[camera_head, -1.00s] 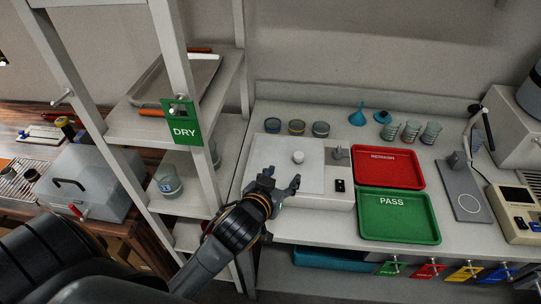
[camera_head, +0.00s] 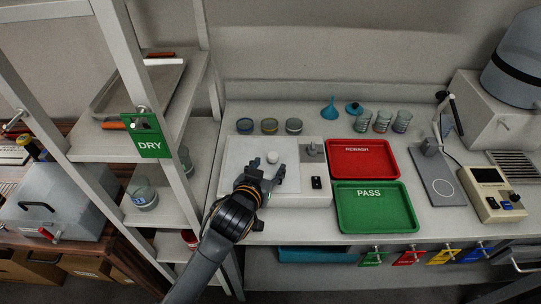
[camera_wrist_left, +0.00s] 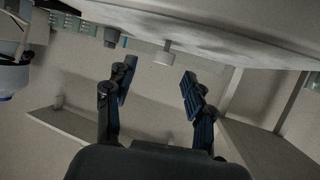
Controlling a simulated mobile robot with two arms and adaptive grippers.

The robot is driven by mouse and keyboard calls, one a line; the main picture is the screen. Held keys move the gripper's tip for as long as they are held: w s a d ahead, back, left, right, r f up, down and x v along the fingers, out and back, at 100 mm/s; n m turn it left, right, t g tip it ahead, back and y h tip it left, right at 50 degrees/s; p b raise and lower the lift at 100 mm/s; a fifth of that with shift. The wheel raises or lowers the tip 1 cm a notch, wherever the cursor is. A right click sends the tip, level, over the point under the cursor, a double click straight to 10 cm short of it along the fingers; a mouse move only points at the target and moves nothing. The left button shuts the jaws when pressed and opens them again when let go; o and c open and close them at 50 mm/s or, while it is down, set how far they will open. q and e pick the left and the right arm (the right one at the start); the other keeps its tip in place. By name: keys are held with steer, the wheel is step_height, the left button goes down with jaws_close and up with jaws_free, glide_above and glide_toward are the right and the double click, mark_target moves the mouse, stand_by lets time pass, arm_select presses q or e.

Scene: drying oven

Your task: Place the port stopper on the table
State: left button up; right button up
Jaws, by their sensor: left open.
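A small white knob-like piece (camera_head: 272,157), which I take to be the port stopper, stands on the flat white top of the bench unit (camera_head: 232,182). In the left wrist view the white piece (camera_wrist_left: 165,55) shows ahead, between the lines of the two fingers and beyond their tips, with the picture turned over. My left gripper (camera_head: 265,176) is open and empty, just on the near side of the white piece and apart from it. The gripper also shows in the left wrist view (camera_wrist_left: 157,82). The table (camera_head: 290,234) shows bare in front of the unit. My right gripper is out of view.
A red REWASH tray (camera_head: 390,169) and a green PASS tray (camera_head: 392,222) lie to the right. Several glass cups (camera_head: 382,122), a blue funnel (camera_head: 331,108) and small dishes (camera_head: 269,126) stand behind. A shelf rack with a DRY sign (camera_head: 148,146) rises close on the left.

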mark_target(271, 160)
arm_select(q)
steer(key=shift+x, duration=0.95)
steer(key=shift+w+d+f, duration=0.1)
steer(key=shift+w+f, duration=0.05)
steer(key=shift+w, duration=0.3)
steer(key=x, duration=0.2)
steer(key=p+x, duration=0.1)
steer(key=shift+w+a+f, duration=0.1)
steer(key=shift+w+a, duration=0.1)
steer(key=shift+w+d+f, duration=0.15)
steer(key=shift+w+f, duration=0.15)
steer(key=shift+w, duration=0.2)
steer(key=c, duration=0.9)
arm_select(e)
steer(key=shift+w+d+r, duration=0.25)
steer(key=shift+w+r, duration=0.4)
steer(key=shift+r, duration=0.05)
arm_select(q)
steer(key=shift+r, duration=0.1)
